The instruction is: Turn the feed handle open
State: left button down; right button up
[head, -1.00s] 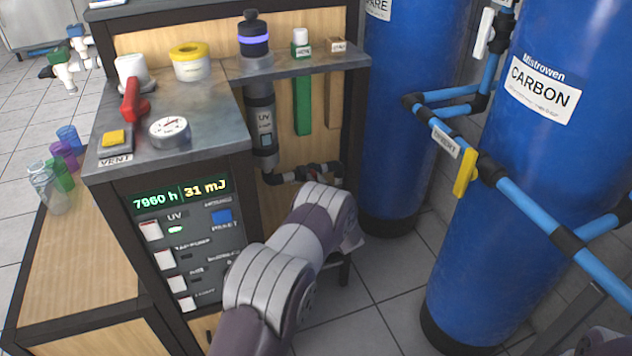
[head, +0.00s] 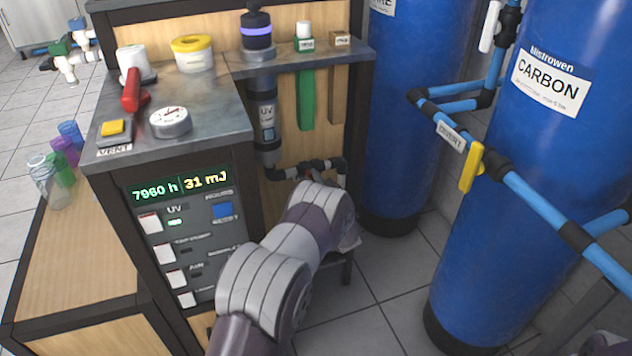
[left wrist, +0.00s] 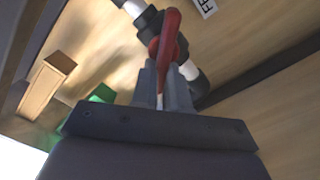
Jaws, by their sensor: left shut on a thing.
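The red feed handle (left wrist: 170,38) shows in the left wrist view, on a black valve body in a pipe with white sections (left wrist: 190,70). A label cut off by the top edge (left wrist: 205,5) is beside it, with only its first letters visible. My left gripper (left wrist: 163,88) is shut on the handle's near end, with one grey finger on each side. In the head view my left arm reaches to the dark pipe (head: 305,170) under the shelf. My right gripper is not in view.
Left of the arm stands a cabinet with a control panel (head: 190,240); a red-handled item (head: 130,90) and a gauge (head: 170,122) sit on top. Blue tanks, one marked CARBON (head: 530,190), and a blue pipe (head: 540,205) with a yellow handle (head: 471,168) stand right.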

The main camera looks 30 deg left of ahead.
pick_arm(q)
jog(key=shift+s+a+f+n+b, duration=0.15)
jog(key=shift+n+b, duration=0.65)
jog(key=shift+n, duration=0.85)
jog(key=shift+a+f+n+b, duration=0.1)
jog(key=shift+f+n+b, duration=0.2)
jog(key=shift+n+b, duration=1)
jog(key=shift+s+a+f+n+b, duration=0.1)
jog(key=shift+f+n+b, duration=0.2)
jog(key=shift+n, duration=1.75)
jog(key=shift+r, duration=0.15)
jog(key=c, duration=1.1)
grip_release()
jog(key=shift+c, duration=0.2)
jog(key=p+v, duration=0.4)
jog(key=v, duration=0.8)
jog(key=shift+s+d, duration=0.15)
jog(key=shift+d, duration=0.1)
